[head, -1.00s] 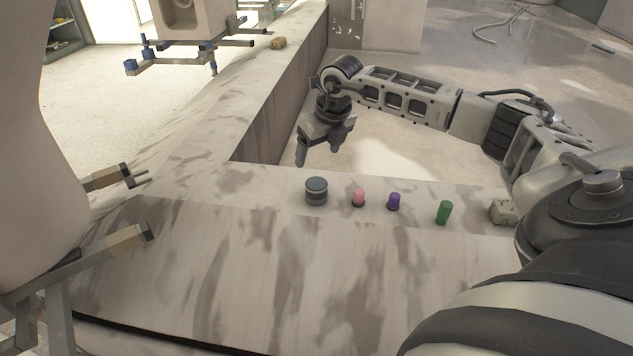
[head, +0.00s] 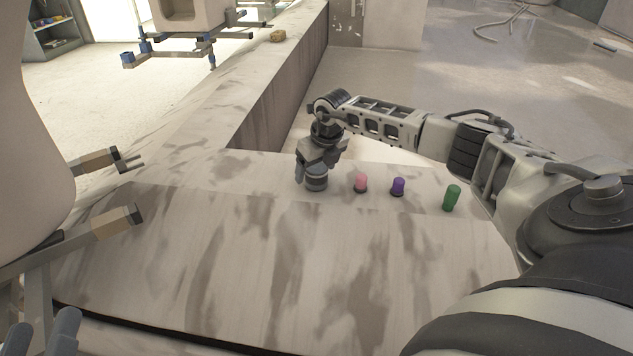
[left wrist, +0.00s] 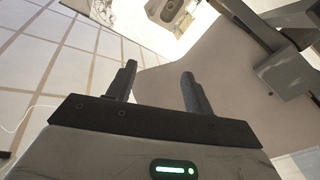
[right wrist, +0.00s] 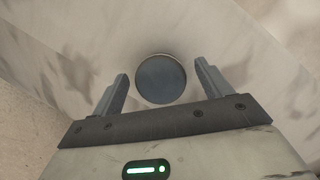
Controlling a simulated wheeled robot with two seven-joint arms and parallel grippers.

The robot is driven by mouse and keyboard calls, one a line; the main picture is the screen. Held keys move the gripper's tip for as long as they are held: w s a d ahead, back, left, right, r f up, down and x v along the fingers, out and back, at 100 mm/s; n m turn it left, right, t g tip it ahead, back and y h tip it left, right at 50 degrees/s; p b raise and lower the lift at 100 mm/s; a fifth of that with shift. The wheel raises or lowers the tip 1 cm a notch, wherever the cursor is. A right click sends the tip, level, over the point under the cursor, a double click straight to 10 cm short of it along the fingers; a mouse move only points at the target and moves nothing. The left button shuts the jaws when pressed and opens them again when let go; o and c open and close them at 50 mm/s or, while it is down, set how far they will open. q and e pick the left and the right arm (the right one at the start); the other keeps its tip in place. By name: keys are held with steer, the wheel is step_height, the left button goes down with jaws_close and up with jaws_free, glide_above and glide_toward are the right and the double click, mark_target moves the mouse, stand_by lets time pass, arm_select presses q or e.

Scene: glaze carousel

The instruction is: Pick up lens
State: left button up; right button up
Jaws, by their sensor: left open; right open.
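The lens (head: 316,184) is a short dark grey cylinder standing upright on the mottled counter. My right gripper (head: 317,173) points down over it, open, its fingers on either side. In the right wrist view, the lens's round dark top (right wrist: 160,80) lies between the two open fingers, with gaps visible beside it. My left gripper (head: 43,334) is low at the left edge of the head view, open and empty. Its spread fingers (left wrist: 158,72) also show in the left wrist view, far from the lens.
A pink cap (head: 361,182), a purple cap (head: 398,187) and a green cylinder (head: 451,197) stand in a row right of the lens. A small tan block (head: 278,35) lies farther back on the counter. The counter's front (head: 260,240) is clear.

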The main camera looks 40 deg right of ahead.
steer(key=shift+b+x, duration=0.35)
steer(key=shift+x, duration=0.8)
arm_select(q)
steer(key=shift+w+a+r+m+t+h, duration=0.1)
steer(key=shift+w+r+m+t+h, duration=0.1)
steer(key=shift+r+m+t, duration=0.3)
steer(key=shift+w+a+r+m+t+h, duration=0.1)
steer(key=shift+w+r+m+t+h, duration=0.15)
steer(key=shift+r, duration=0.35)
arm_select(e)
steer(key=c, duration=1.1)
arm_select(q)
steer(key=shift+s, duration=0.1)
arm_select(e)
steer(key=shift+r, duration=0.1)
